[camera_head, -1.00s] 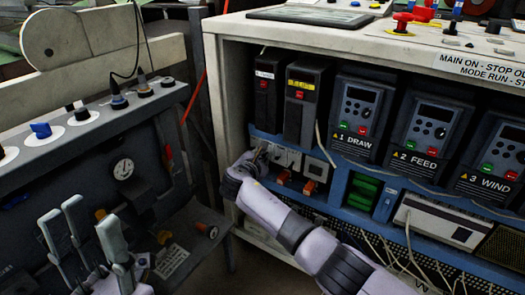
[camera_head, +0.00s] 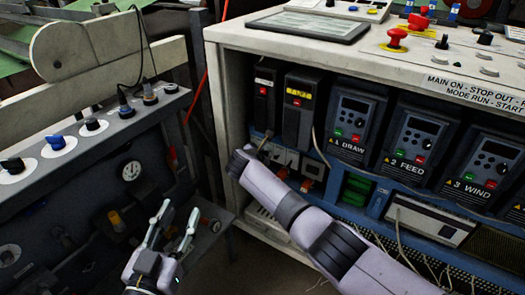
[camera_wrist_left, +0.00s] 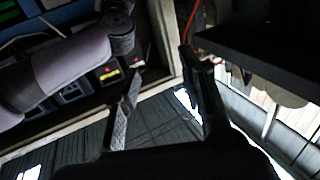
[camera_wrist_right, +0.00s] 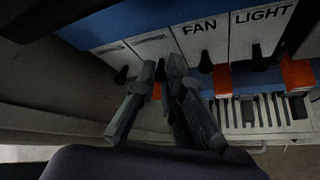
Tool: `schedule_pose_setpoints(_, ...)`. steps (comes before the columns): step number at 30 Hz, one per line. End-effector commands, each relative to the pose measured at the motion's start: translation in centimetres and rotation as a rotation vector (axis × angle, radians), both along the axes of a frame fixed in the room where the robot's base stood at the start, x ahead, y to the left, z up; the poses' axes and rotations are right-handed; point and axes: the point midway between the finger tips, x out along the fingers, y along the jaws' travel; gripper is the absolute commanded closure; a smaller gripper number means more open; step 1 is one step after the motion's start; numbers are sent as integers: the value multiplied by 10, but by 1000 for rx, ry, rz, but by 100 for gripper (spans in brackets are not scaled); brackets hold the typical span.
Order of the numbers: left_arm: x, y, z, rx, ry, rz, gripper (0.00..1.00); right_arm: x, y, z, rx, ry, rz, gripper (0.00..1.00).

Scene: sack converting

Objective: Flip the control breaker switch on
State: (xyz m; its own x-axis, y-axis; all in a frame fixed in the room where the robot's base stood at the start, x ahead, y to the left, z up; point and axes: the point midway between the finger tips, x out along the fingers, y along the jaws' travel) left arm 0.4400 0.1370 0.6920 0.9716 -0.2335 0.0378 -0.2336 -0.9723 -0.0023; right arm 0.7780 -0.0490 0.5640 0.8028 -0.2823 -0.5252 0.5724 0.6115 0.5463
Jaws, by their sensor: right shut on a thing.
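The breaker row (camera_head: 292,160) sits low at the left of the open cabinet. In the right wrist view, several white breakers have black levers, including FAN (camera_wrist_right: 201,40) and LIGHT (camera_wrist_right: 262,32). The labels on the two breakers left of FAN are too blurred to read surely. My right gripper (camera_wrist_right: 162,72) is at the second breaker from the left, shut on its black lever (camera_wrist_right: 160,72). In the head view its fingertips are mostly hidden behind its wrist. My left gripper (camera_head: 179,211) is open and empty in front of the left console; it also shows open in the left wrist view (camera_wrist_left: 155,78).
Drive units DRAW (camera_head: 353,120), FEED (camera_head: 412,140) and WIND (camera_head: 484,165) stand right of the breakers. The grey console (camera_head: 60,185) with knobs is on the left. Loose cables (camera_head: 400,235) hang at the cabinet's lower front. A white cabinet post (camera_head: 222,100) is close to my right gripper.

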Motion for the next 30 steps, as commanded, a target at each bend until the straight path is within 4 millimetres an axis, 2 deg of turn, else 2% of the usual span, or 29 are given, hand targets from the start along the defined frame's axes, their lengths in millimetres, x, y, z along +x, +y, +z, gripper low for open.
schedule_pose_setpoints(6,-5,7,-33,46,182,12,62,-1,-2,0,16,30,-4,100)
schedule_pose_setpoints(12,-10,10,-50,68,270,18,62,-1,-2,-1,24,42,-3,100)
schedule_pose_setpoints(27,-12,11,-56,75,300,20,62,-1,-2,-1,27,45,-4,100)
schedule_pose_setpoints(28,-12,11,-56,75,300,20,62,-1,-2,-1,27,45,-4,90)
schedule_pose_setpoints(30,-12,12,-56,75,300,20,62,0,-2,-1,27,45,-4,85)
